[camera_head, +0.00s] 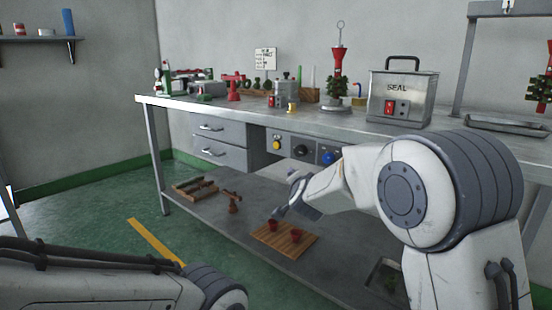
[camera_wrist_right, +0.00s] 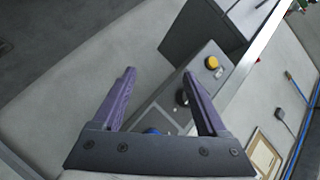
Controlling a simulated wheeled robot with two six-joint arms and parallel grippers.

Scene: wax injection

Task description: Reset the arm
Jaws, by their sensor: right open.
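My right arm reaches in from the right in the head view. Its gripper (camera_head: 293,197) hangs in front of the workbench, below the control panel (camera_head: 302,150). In the right wrist view the two purple fingers of the gripper (camera_wrist_right: 159,73) stand apart with nothing between them. Beyond them are the panel's yellow button (camera_wrist_right: 211,62), a dark knob (camera_wrist_right: 182,97) and a blue button (camera_wrist_right: 151,131), partly hidden by the gripper. No contact with the panel is visible. Only links of my left arm show at the lower left of the head view; its gripper is out of frame.
The bench top (camera_head: 245,107) carries a metal SEAL box (camera_head: 401,98) and several tools. Open floor (camera_head: 95,215) lies left.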

